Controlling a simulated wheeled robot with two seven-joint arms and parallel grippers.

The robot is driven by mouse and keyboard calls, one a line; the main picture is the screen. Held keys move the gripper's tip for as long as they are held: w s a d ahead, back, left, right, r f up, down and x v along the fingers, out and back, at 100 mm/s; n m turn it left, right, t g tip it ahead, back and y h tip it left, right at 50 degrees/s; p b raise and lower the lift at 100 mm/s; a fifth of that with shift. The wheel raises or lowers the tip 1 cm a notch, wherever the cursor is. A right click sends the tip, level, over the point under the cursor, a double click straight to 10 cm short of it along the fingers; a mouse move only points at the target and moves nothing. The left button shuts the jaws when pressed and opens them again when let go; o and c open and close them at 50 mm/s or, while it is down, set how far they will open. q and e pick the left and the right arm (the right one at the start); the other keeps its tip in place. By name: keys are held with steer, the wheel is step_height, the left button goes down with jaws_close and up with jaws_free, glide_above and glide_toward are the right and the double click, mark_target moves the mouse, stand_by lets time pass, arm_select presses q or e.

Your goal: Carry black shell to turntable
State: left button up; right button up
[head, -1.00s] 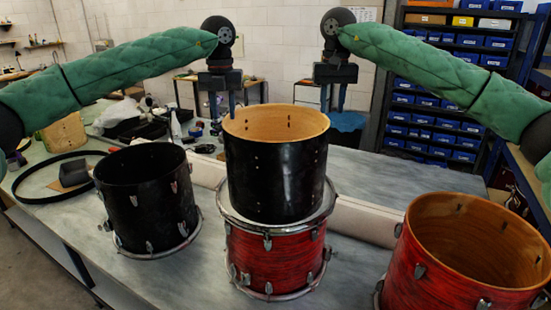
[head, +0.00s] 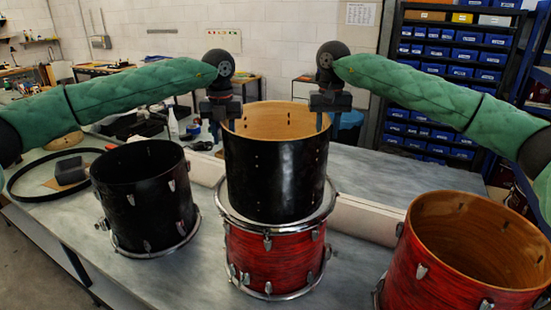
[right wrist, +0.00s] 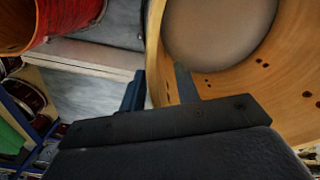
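The black shell (head: 275,175), with a pale wood inside, stands upright on a red drum (head: 272,258) with chrome hoops. My left gripper (head: 223,126) is at the shell's left rim, fingers down and apart; its inner finger is partly hard to see. My right gripper (head: 327,121) is at the right rim. In the right wrist view my right gripper (right wrist: 160,90) is open. One finger is outside the shell wall (right wrist: 156,55) and one inside, with gaps visible. I cannot identify a turntable in these views.
Another black drum (head: 145,195) with chrome lugs stands left on the grey bench (head: 205,270). A red drum with an open wooden inside (head: 465,250) stands at front right. A black hoop (head: 30,197) and a dark block (head: 71,170) lie at far left. A pale beam (head: 365,218) runs behind the centre drum.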

arm_select(q)
steer(key=shift+s+d+r, duration=0.1)
arm_select(e)
steer(key=shift+s+r, duration=0.1)
arm_select(q)
steer(key=shift+s, duration=0.1)
steer(key=shift+c, duration=1.3)
arm_select(e)
steer(key=shift+s+d, duration=0.1)
steer(key=shift+c, duration=1.3)
arm_select(q)
steer(key=shift+r, duration=0.1)
steer(key=c, duration=0.4)
arm_select(e)
steer(key=c, duration=0.4)
arm_select(q)
jaws_close()
arm_select(e)
jaws_close()
